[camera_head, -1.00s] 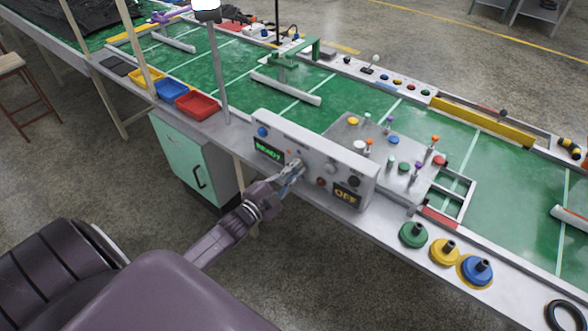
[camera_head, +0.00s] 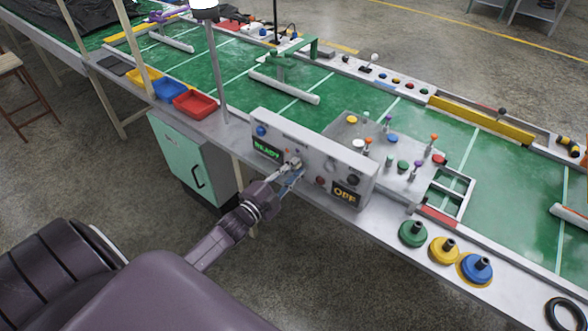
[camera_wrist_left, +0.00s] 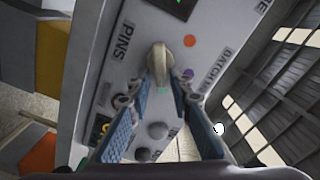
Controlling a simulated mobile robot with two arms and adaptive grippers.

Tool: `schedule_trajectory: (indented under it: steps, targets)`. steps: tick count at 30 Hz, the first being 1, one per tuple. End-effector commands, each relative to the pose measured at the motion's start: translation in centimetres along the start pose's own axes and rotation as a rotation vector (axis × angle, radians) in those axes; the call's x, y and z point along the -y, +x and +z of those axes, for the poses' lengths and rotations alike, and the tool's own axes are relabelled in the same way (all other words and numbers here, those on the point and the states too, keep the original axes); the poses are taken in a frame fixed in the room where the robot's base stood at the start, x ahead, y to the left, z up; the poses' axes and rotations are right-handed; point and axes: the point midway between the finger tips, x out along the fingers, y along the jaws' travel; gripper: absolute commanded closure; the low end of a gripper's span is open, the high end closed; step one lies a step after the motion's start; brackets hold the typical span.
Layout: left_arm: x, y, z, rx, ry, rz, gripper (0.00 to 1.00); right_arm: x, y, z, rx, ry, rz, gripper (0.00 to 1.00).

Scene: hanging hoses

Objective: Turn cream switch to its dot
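The cream switch (camera_wrist_left: 160,65) is an elongated knob on the face of a grey panel box (camera_head: 322,150). In the head view the gripper partly hides the switch. My right gripper is not in view.
The panel carries a green-lit display (camera_head: 268,149), an "OFF" display (camera_head: 346,193) and dark round knobs (camera_wrist_left: 157,130) close to the fingers. A grey pole (camera_head: 217,75) stands left of the panel. Green, yellow and blue discs (camera_head: 477,268) sit on the ledge at right.

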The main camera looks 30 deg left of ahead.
Motion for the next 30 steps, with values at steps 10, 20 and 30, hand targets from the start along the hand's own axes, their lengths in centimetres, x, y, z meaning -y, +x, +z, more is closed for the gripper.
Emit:
schedule_trajectory:
  steps: [10, 20, 30]
  targets:
    - [0.1, -0.1, 0.0, 0.0, -0.002, -0.001, 0.72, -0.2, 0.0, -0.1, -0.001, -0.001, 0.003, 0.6]
    - [-0.1, -4.7, 0.1, 0.002, -0.002, 0.002, 0.72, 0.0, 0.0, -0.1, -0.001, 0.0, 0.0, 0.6]
    - [-0.1, -10.6, 0.0, 0.001, -0.002, 0.001, 0.72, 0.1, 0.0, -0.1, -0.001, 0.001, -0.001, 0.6]
